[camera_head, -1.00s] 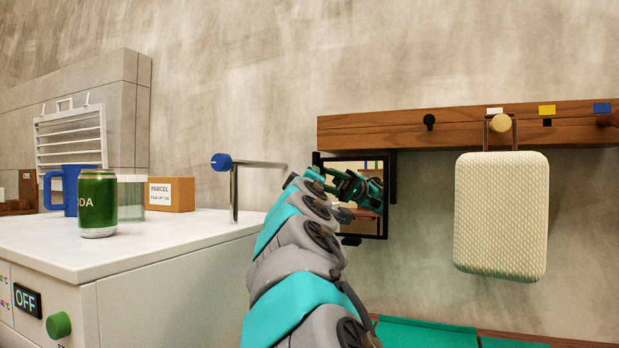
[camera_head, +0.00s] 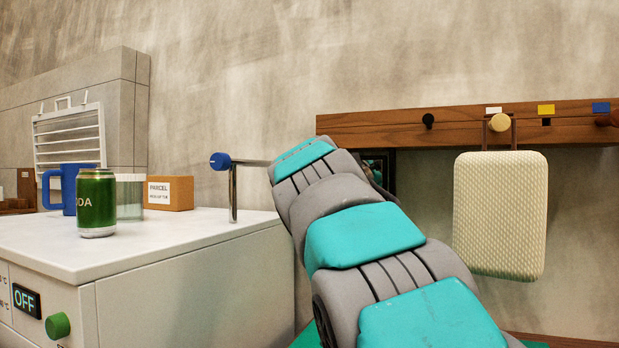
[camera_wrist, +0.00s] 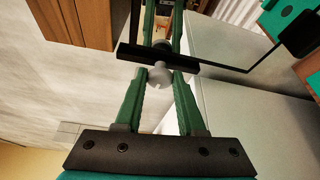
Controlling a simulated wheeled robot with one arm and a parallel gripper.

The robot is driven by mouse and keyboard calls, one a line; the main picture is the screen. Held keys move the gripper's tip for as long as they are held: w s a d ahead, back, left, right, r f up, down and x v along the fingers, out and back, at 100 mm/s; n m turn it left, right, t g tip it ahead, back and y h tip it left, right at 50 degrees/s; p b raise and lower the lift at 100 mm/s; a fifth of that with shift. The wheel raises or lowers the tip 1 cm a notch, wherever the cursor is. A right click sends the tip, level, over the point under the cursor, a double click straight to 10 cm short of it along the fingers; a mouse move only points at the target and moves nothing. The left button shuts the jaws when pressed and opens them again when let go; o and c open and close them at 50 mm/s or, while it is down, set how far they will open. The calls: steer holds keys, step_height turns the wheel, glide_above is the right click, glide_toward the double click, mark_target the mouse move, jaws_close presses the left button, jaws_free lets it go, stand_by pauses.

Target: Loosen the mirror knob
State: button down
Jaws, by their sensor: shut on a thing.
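In the wrist view my gripper (camera_wrist: 160,78) has its two green fingers on either side of a small pale grey knob (camera_wrist: 158,75) and is shut on it. The knob sits just below a black bar (camera_wrist: 157,58), which looks like part of the mirror's frame. In the head view my teal and grey arm hides the gripper, the knob and most of the mirror. Only a dark piece of the mirror (camera_head: 386,166) shows beside the arm, under the wooden rail.
A wooden rail (camera_head: 380,127) with pegs runs along the wall; a cream case (camera_head: 500,215) hangs from it, right of the arm. At left a white cabinet (camera_head: 170,240) bears a green soda can (camera_head: 96,203), a blue mug, a parcel box (camera_head: 168,193) and a blue-ended metal rod (camera_head: 233,190).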

steer(key=shift+a+n, duration=0.1)
steer(key=shift+n, duration=0.3)
steer(key=c, duration=0.5)
jaws_free()
steer(key=shift+s, duration=0.1)
steer(key=s+b, duration=0.1)
steer(key=s, duration=0.6)
steer(key=shift+s+r, duration=0.3)
steer(key=shift+r, duration=0.05)
